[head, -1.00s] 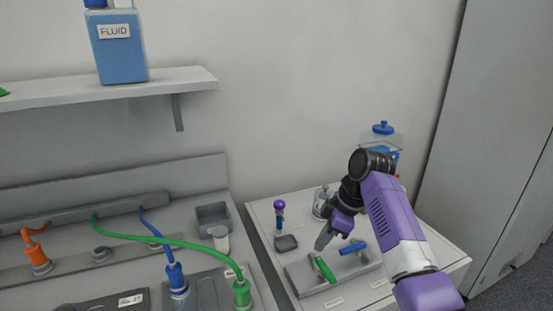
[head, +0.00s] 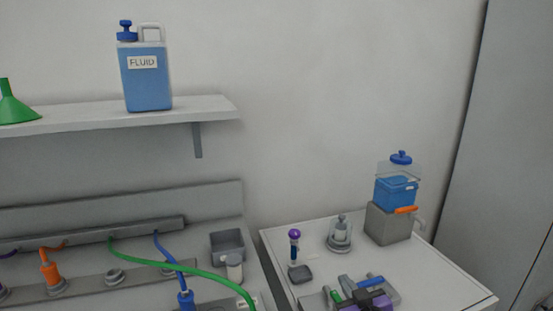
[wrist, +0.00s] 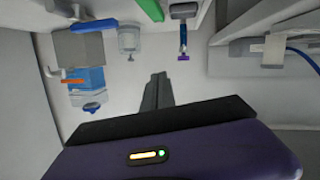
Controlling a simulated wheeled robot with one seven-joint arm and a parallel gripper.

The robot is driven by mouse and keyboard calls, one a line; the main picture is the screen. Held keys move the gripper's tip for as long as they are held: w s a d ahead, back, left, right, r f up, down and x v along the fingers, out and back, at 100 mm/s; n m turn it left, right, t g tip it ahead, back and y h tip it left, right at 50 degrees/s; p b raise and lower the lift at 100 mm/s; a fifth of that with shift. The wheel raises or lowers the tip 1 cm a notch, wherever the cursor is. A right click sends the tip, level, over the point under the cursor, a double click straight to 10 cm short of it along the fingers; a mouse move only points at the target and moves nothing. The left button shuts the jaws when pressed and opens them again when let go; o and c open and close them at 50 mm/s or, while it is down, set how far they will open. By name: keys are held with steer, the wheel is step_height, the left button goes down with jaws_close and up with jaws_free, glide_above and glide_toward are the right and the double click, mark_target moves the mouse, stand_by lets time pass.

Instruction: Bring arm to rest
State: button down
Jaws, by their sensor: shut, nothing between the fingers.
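My gripper shows in the wrist view (wrist: 157,88), its dark fingers shut together with nothing between them. It points over the right-hand bench, apart from the things there. In the head view only a purple and black part of my arm shows at the bottom edge, in front of the holder with the green and blue handles. The fingertips cannot be made out in the head view.
The right bench (head: 450,283) holds a blue-filled container (head: 396,194) on a grey block (head: 389,224), a glass-like fixture (head: 340,236) and a purple-topped tool (head: 294,246). A fluid jug (head: 147,82) stands on the shelf (head: 190,108). A green cable (head: 190,268) crosses the left bench.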

steer(key=s+d+m+h, duration=0.1)
steer(key=s, duration=2.4)
steer(key=s+d+m, duration=0.1)
steer(key=s+m, duration=0.1)
steer(key=s, duration=2.4)
steer(key=shift+s+d+r+m+h, duration=0.25)
steer(key=shift+d+r+m+h, duration=0.05)
steer(key=shift+d+h, duration=0.1)
